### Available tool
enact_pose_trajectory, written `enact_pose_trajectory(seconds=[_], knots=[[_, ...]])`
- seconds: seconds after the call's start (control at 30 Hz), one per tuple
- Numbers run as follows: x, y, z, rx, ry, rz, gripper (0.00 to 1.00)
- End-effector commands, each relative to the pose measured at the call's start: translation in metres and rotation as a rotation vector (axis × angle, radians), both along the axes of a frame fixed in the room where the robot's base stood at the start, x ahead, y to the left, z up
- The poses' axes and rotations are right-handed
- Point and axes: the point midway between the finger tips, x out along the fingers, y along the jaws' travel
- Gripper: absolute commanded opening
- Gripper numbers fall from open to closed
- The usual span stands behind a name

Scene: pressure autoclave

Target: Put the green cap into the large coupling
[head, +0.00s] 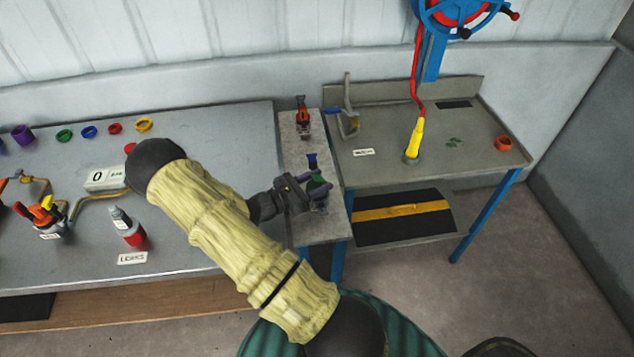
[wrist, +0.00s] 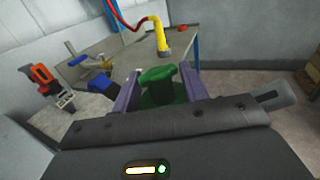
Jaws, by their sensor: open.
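Only a small part of the cap (head: 317,182) shows in the head view, on the narrow grey bench, partly hidden by the fingers. My gripper (wrist: 160,82) is open, one finger on each side of the cap; I cannot tell whether either finger touches it. The gripper (head: 313,185) also shows low over the front of that bench in the head view. I cannot tell which fitting is the large coupling.
A blue part (head: 312,161) and a red-and-grey device (head: 302,118) stand behind on the narrow bench. The right table (head: 480,137) holds a yellow nozzle (head: 414,137) on a red hose and an orange ring (head: 503,143). The left table (head: 205,130) carries coloured rings and a bottle (head: 128,228).

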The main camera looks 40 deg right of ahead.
Motion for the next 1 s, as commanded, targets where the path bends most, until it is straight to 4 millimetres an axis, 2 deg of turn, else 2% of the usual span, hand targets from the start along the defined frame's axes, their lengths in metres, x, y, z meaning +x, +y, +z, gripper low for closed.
enact_pose_trajectory(seconds=[0.17, 0.6, 0.77, 1.0], knots=[[0.005, 0.025, -0.001, 0.001, -0.001, 0.004, 0.44], [0.017, 0.106, -0.001, 0.0, -0.002, 0.002, 0.44], [0.019, 0.118, 0.0, 0.001, 0.0, 0.001, 0.44], [0.019, 0.119, 0.001, 0.0, 0.0, 0.0, 0.44]])
